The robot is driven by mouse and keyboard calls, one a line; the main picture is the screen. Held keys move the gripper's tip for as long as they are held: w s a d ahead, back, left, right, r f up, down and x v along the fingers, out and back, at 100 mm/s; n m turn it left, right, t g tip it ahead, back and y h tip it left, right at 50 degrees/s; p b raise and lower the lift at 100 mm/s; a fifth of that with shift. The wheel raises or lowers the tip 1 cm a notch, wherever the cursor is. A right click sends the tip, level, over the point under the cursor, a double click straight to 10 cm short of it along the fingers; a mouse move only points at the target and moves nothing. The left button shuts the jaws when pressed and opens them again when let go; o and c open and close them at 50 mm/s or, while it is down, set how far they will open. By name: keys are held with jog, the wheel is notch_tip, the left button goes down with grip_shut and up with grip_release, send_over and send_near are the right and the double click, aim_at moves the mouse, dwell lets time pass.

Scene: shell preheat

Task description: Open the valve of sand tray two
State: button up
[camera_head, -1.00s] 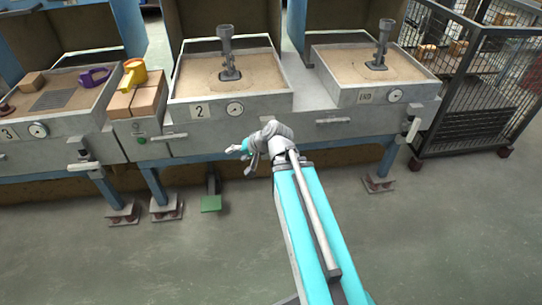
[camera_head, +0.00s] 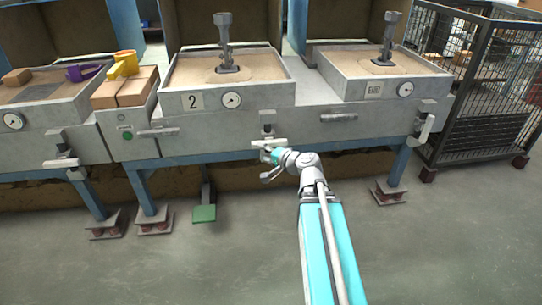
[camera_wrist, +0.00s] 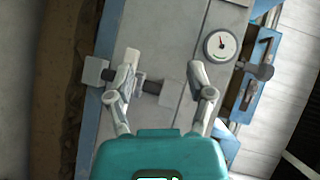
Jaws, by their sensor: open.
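Sand tray two (camera_head: 240,93) is an open grey box of sand, marked with a 2 plate (camera_head: 192,101) and a round gauge (camera_head: 232,100). Its valve (camera_head: 267,141) hangs on the front below the tray, with a pale bar handle lying roughly level. My gripper (camera_head: 268,162) is at the valve, just below the handle. In the wrist view my gripper (camera_wrist: 165,66) is open, its fingers spread on either side of part of the valve (camera_wrist: 170,94). The left finger overlaps the valve's dark stem. I cannot tell whether it touches. The gauge also shows there (camera_wrist: 219,46).
Similar valves sit at the left (camera_head: 62,161) and right (camera_head: 424,124) trays. A grey pull bar (camera_head: 165,132) and green button (camera_head: 127,135) are on the front. A green pedal (camera_head: 204,213) is below. A wire cage (camera_head: 490,90) stands right. The floor in front is clear.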

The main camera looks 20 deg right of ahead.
aim_at(271, 145)
jog(key=d+f+m+t+h+b, duration=0.3)
jog(key=d+f+m+h+b, duration=0.1)
jog(key=d+f+b, duration=0.3)
jog(key=d+m+b, duration=0.1)
jog(key=d+b, duration=0.1)
jog(key=b, duration=0.1)
jog(key=shift+s+d+f+m+t, duration=0.15)
jog(key=shift+s+d+m+t, duration=0.15)
jog(key=shift+t, duration=0.1)
jog(key=w, duration=0.4)
jog(key=w+a, duration=0.1)
jog(key=w, duration=0.8)
jog(key=shift+w+a, duration=0.3)
jog(key=shift+w, duration=0.05)
